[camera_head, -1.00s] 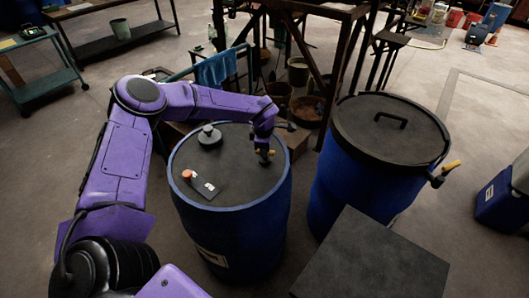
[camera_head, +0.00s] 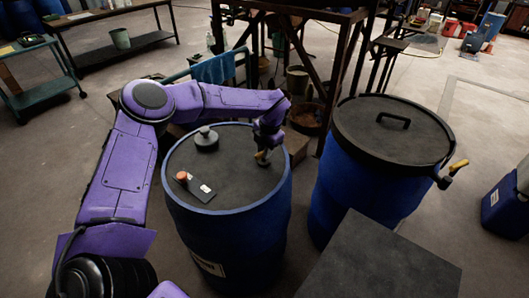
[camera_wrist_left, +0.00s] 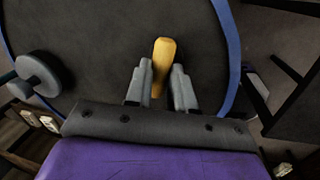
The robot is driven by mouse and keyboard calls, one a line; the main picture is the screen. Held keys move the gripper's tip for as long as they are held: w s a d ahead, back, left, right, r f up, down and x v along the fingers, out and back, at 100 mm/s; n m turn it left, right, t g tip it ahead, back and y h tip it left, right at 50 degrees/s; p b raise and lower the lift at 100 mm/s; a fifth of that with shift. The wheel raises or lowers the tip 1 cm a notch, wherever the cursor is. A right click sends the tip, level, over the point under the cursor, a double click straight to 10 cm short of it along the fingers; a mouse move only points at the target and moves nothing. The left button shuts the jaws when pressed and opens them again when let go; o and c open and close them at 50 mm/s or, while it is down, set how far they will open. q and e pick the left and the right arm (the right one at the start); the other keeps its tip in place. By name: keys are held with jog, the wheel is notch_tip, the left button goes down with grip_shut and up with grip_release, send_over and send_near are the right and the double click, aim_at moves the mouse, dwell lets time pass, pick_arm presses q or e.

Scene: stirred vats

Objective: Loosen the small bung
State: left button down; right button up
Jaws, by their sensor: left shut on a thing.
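A blue drum (camera_head: 228,226) with a flat dark top stands in front of me. My left gripper (camera_head: 264,150) is over the right part of its top, shut on a yellow handle (camera_head: 261,156). In the left wrist view the handle (camera_wrist_left: 162,62) sits between the two grey fingers (camera_wrist_left: 160,83) and sticks out past them. What is under the handle is hidden, so I cannot tell whether it is the small bung or a tool on it. A grey stepped bung (camera_head: 206,137) stands upright on the drum top, apart from the gripper. My right gripper is out of view.
A second blue drum (camera_head: 340,195) with a handled black lid (camera_head: 375,138) stands close right. A dark flat surface (camera_head: 375,262) is at front right.

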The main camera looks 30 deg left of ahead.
pick_arm(q)
jog(key=shift+n+b, duration=0.35)
jog(key=shift+n, duration=0.55)
jog(key=c, duration=1)
grip_release()
jog(key=shift+w, duration=0.1)
jog(key=shift+o, duration=0.2)
notch_tip(320, 180, up, 10)
jog(key=d+b, duration=0.1)
jog(key=d, duration=0.1)
jog(key=shift+r+b, duration=0.15)
jog(key=shift+b, duration=0.15)
